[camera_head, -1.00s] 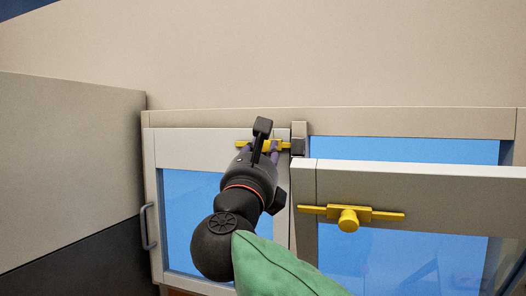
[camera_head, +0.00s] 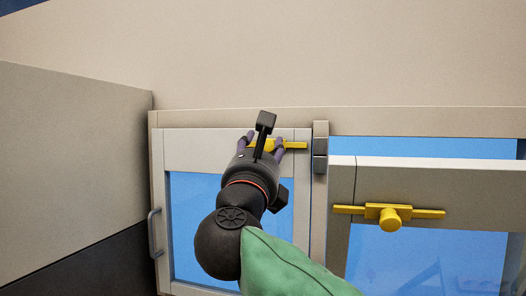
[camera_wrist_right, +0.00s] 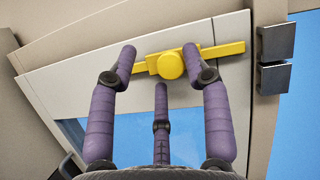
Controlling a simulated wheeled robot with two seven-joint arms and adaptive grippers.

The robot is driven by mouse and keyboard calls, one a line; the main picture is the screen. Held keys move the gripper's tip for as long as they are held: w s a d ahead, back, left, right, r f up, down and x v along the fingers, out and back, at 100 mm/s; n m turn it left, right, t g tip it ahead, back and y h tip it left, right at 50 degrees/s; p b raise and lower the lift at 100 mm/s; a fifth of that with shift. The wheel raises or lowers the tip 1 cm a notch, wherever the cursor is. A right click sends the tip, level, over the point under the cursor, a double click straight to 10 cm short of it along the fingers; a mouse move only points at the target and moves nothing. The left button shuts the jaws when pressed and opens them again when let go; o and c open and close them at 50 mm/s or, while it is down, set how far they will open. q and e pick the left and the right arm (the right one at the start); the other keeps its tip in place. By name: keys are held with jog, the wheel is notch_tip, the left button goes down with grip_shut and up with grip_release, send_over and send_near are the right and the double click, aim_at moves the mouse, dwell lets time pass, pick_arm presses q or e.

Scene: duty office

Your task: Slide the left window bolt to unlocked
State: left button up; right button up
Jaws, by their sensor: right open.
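The left window bolt (camera_head: 297,145) is a yellow bar with a round knob, on the upper right of the left window sash (camera_head: 200,150). In the wrist view the bolt (camera_wrist_right: 232,49) shows its bar ending short of the dark keeper brackets (camera_wrist_right: 276,60), with a small gap. My right gripper (camera_head: 264,138) is open at the bolt and hides part of it in the head view. In the wrist view its purple fingers (camera_wrist_right: 160,55) straddle the knob; the right finger is close beside it, the left one farther off. Contact is unclear. My left gripper is out of view.
The right sash (camera_head: 445,180) stands swung out, with its own yellow bolt (camera_head: 390,215). A grey handle (camera_head: 154,232) is on the left sash's left side. A grey panel (camera_head: 75,150) stands at the left. The wall above is clear.

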jog(key=shift+s+d, duration=0.15)
jog(key=shift+d, duration=0.25)
jog(key=shift+s+f, duration=0.15)
jog(key=shift+s, duration=0.1)
jog(key=v, duration=1.1)
jog(key=shift+a, duration=0.35)
